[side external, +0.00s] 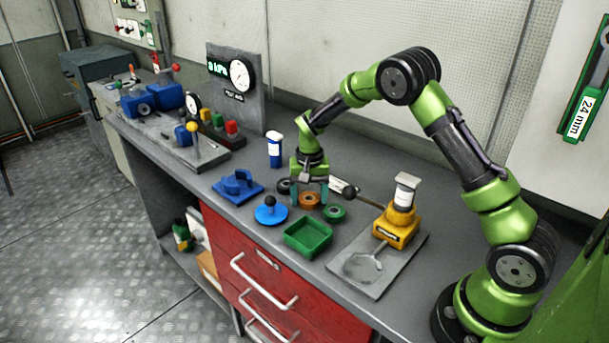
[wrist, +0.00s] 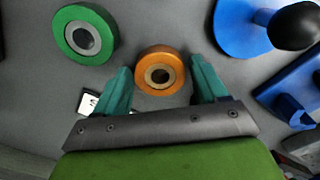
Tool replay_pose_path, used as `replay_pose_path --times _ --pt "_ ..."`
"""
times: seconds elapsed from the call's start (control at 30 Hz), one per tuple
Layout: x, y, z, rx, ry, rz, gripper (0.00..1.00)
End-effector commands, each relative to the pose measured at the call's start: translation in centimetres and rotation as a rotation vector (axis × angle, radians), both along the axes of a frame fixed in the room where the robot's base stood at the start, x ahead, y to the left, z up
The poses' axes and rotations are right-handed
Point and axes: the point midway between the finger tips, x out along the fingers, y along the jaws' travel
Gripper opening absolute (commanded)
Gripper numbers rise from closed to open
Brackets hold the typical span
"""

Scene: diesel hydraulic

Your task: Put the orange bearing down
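The orange bearing (side external: 309,203) lies flat on the grey bench top, below my gripper. In the wrist view the orange bearing (wrist: 146,79) is a ring with a dark centre. My gripper (side external: 310,193) points down over it. In the wrist view my gripper (wrist: 161,75) has its teal fingers spread, one on each side of the bearing, with a narrow gap showing at each side. It holds nothing that I can see.
A green tray (side external: 308,248), a blue base with a black knob (side external: 270,214) and a yellow pump-like unit (side external: 396,235) stand close by.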

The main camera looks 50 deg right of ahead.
Motion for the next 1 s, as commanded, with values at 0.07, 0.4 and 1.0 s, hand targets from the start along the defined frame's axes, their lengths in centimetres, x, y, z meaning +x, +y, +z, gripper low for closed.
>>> replay_pose_path --times 0.07,0.4,1.0 --pt "0.0 0.0 0.0 0.0 0.0 0.0 0.84" --pt "0.0 0.0 0.4 -0.001 -0.002 0.0 0.84" --pt "0.1 0.0 11.1 -0.001 -0.004 0.0 0.84"
